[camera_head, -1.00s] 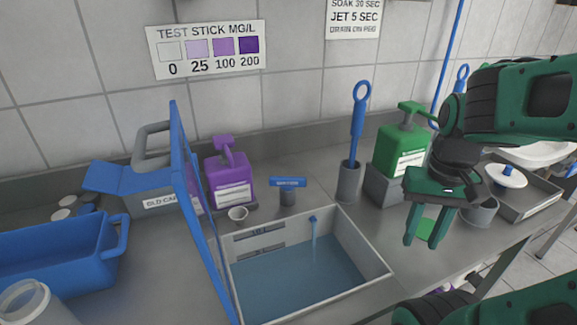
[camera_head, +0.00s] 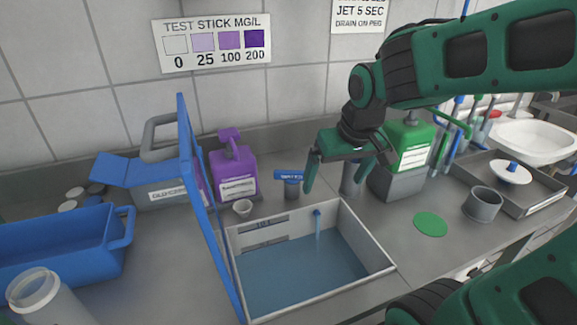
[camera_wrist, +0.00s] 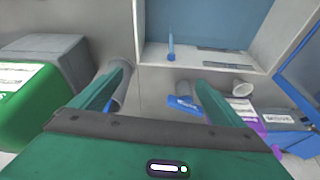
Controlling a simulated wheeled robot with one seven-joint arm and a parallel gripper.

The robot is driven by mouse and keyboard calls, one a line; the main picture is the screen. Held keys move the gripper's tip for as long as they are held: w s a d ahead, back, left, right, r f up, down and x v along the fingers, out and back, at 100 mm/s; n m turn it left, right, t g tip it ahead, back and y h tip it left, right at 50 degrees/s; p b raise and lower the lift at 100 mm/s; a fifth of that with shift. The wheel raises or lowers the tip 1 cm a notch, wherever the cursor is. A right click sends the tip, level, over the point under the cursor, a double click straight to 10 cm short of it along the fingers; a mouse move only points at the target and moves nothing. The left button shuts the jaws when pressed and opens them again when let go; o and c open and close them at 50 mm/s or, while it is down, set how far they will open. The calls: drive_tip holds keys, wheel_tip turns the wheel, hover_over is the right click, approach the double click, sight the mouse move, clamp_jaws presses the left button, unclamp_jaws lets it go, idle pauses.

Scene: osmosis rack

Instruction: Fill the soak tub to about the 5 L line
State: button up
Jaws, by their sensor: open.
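The soak tub (camera_head: 381,268) is a pale rectangular basin with blue water in it and dark marking strips (camera_head: 262,240) on its inner back wall, too small to read. A thin blue upright piece (camera_head: 317,222) stands at its back wall. Behind the tub is a grey post with a blue labelled lever (camera_head: 288,175). My gripper (camera_head: 332,182) is open and empty, above the counter behind the tub and right of the lever. In the wrist view, the lever (camera_wrist: 186,104) shows between the open fingers (camera_wrist: 162,76), nearer the right one; contact is not visible. The tub (camera_wrist: 187,55) is beyond them.
A blue lid (camera_head: 205,215) stands upright at the tub's left. A purple bottle (camera_head: 233,175) and a small cup (camera_head: 243,207) sit behind. A grey holder (camera_head: 351,180) and green bottle (camera_head: 412,150) stand right. A blue bin (camera_head: 60,245) is far left.

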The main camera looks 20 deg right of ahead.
sight(292, 170)
drive_tip(key=w+a+r+m+g, duration=0.4)
drive_tip(key=w+a+r, duration=0.2)
drive_tip(key=w+r, duration=0.35)
drive_tip(key=f, duration=0.7)
drive_tip(key=w+f, duration=0.1)
drive_tip(key=f, duration=0.3)
drive_tip(key=shift+a, duration=0.15)
drive_tip(key=c, duration=1)
drive_tip(key=shift+n, duration=2.6)
drive_tip(key=shift+c, duration=0.2)
drive_tip(key=o, duration=1)
drive_tip(key=shift+o, duration=0.2)
